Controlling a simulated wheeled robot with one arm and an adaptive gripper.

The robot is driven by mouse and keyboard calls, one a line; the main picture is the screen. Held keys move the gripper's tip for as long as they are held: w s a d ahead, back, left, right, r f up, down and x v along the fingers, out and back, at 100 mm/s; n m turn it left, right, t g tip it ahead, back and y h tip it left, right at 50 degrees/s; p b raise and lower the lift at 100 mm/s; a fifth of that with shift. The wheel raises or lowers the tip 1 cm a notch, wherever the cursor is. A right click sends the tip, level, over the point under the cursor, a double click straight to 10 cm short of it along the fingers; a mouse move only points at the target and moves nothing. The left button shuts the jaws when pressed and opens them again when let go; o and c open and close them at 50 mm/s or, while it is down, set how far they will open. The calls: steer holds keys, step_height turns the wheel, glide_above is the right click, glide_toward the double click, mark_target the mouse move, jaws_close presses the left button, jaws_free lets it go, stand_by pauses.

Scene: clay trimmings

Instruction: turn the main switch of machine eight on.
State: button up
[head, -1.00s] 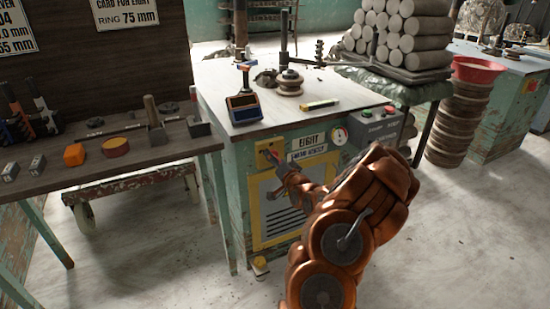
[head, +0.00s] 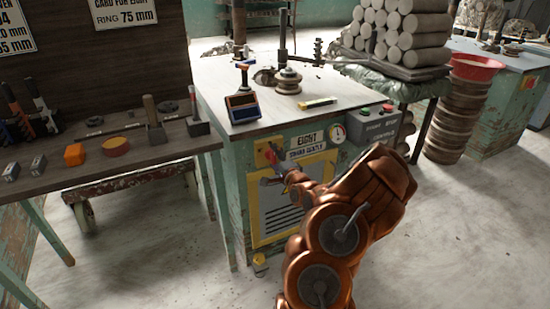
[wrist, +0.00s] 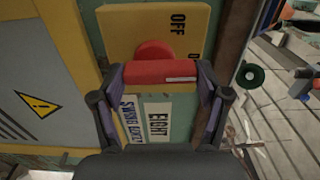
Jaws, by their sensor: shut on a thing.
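Machine eight (head: 236,190) is a green cabinet with an EIGHT plate (head: 305,138). Its main switch has a yellow plate (head: 262,158), also in the wrist view (wrist: 130,40), and a red handle (wrist: 160,72) with a white line near its right end. The word OFF shows sideways on the plate; a second label beside it is partly hidden. My gripper (head: 277,168) is at the switch; in the wrist view my gripper (wrist: 155,82) has its fingers shut on the red handle's two ends. Behind the handle is a round red hub (wrist: 154,52).
A grey control box with red and green buttons (head: 375,125) and a gauge (head: 338,133) are right of the switch. A blue-orange device (head: 243,108) stands on the cabinet top. A tool bench (head: 100,160) is at left. Floor at right front is clear.

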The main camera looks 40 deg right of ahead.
stand_by(0.4)
steer(key=o, duration=1.2)
steer(key=shift+c, duration=0.2)
steer(key=shift+s, duration=0.1)
steer(key=shift+s+a, duration=0.1)
steer(key=shift+s, duration=0.45)
steer(key=v, duration=1)
steer(key=shift+s+a, duration=0.25)
steer(key=shift+s, duration=0.05)
steer(key=shift+w, duration=0.1)
